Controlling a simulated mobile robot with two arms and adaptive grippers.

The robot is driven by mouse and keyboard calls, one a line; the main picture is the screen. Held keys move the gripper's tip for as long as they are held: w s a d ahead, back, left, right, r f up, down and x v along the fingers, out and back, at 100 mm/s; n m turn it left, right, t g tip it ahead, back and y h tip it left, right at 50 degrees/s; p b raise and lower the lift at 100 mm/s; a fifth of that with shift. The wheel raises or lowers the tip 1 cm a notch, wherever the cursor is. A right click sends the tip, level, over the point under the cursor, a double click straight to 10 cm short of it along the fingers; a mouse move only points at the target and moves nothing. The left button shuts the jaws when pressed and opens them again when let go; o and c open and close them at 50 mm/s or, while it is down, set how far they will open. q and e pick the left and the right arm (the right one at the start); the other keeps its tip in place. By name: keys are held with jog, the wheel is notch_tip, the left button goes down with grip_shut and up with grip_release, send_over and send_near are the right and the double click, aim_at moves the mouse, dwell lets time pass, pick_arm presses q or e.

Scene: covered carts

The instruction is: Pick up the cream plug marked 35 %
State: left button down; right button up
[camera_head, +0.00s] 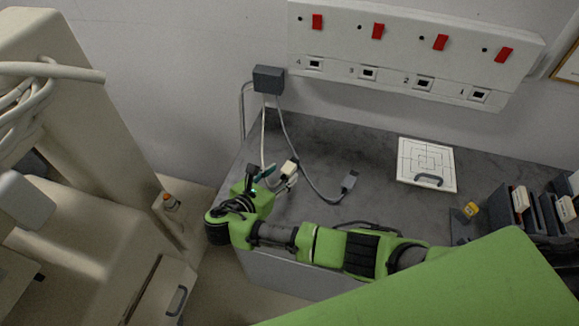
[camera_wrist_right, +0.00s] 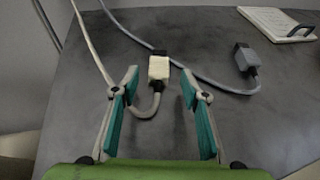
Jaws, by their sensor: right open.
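A cream plug (camera_head: 289,169) on a cream cable lies on the dark grey worktop (camera_head: 330,140). Any marking on it is too small to read. In the right wrist view the cream plug (camera_wrist_right: 159,68) lies just beyond my fingertips, roughly centred between them, with its dark end pointing away. My right gripper (camera_head: 276,178) is open and empty, low over the left part of the worktop. Its two teal-padded fingers also show in the right wrist view (camera_wrist_right: 160,84), with the cable curving between them. My left gripper is not in view.
A grey plug (camera_head: 349,181) lies to the right on its own cable. Both cables run from a dark wall box (camera_head: 268,79). A white square panel with a handle (camera_head: 427,165), a yellow item (camera_head: 470,209) and a dark rack (camera_head: 520,204) stand farther right. A switch panel (camera_head: 405,55) is above.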

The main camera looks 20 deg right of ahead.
aim_at(288, 168)
jog(key=x, duration=0.4)
jog(key=shift+w+d+f+p, duration=0.1)
jog(key=shift+w+p, duration=0.1)
jog(key=shift+p, duration=0.15)
grip_shut()
